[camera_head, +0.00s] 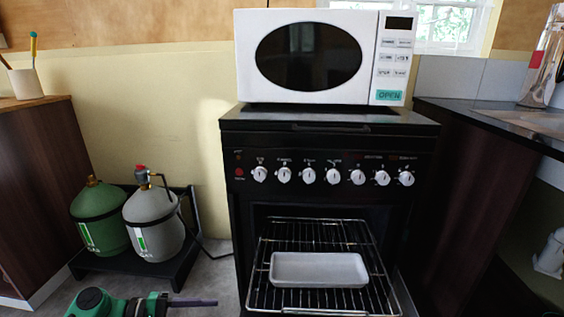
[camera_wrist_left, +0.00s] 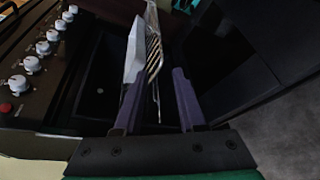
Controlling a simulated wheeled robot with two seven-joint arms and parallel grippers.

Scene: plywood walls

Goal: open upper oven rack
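The black oven (camera_head: 335,190) stands open at the front. A wire rack (camera_head: 262,245) extends out of its cavity, and a white rectangular tray (camera_head: 318,268) rests on it. My left gripper (camera_head: 205,303) is at the bottom left, apart from the rack and to the left of its front part. In the left wrist view its two purple fingers (camera_wrist_left: 157,75) are spread with nothing held. The rack edge (camera_wrist_left: 154,48) and the tray (camera_wrist_left: 133,50) show beyond the gap between the fingertips. My right gripper is not in view.
A white microwave (camera_head: 310,57) sits on the oven top, above a row of knobs (camera_head: 333,176). Two gas cylinders, green (camera_head: 97,210) and grey (camera_head: 152,225), stand on a low black stand at left. Dark cabinets (camera_head: 30,190) flank both sides.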

